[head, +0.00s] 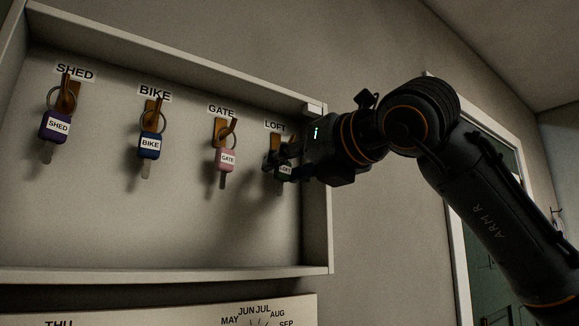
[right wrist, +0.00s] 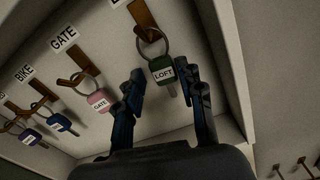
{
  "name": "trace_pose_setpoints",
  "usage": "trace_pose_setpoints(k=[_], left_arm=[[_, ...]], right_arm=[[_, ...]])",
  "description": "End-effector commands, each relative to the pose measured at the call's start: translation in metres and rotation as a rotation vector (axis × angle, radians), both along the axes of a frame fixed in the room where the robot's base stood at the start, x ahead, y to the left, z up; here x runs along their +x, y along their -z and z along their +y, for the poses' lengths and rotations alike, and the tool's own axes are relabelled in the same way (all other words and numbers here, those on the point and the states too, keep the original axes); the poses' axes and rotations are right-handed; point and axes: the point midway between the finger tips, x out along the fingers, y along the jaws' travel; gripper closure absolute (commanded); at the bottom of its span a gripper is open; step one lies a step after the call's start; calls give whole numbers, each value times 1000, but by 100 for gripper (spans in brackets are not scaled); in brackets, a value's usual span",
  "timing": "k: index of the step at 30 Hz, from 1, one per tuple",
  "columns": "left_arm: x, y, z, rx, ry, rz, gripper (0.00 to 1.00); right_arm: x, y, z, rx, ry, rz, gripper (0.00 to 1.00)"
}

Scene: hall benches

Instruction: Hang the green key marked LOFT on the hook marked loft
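The green key marked LOFT (right wrist: 161,68) hangs upright by its metal ring. The ring appears to loop over the wooden hook (right wrist: 146,19) under the LOFT label (head: 275,126). My right gripper (right wrist: 160,73) is open, with one finger on each side of the key's green head and small gaps between. In the head view, the green key (head: 285,170) is partly hidden by my right gripper (head: 283,165), and the loft hook is mostly covered too. My left gripper is not in view.
The shallow white key cabinet (head: 180,275) also holds the SHED key (head: 57,127), BIKE key (head: 150,145) and pink GATE key (head: 225,160) on their hooks. The cabinet's right wall (head: 317,230) stands close beside my right gripper. A calendar (head: 180,312) is below.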

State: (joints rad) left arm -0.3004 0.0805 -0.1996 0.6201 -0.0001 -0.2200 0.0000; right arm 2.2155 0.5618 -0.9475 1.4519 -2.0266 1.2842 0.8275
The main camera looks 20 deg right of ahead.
Motion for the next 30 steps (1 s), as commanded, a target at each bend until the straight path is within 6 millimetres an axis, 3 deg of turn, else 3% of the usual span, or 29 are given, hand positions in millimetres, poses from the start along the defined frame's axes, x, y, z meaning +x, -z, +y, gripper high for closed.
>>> trace_pose_setpoints(k=[13,24,30], left_arm=[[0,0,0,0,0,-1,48],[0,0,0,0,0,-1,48],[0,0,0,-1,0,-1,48]], right_arm=[[-8,0,-3,-1,0,-1,49],[-77,-1,-28,0,1,-4,49],[-104,0,-38,1,0,-2,49]])
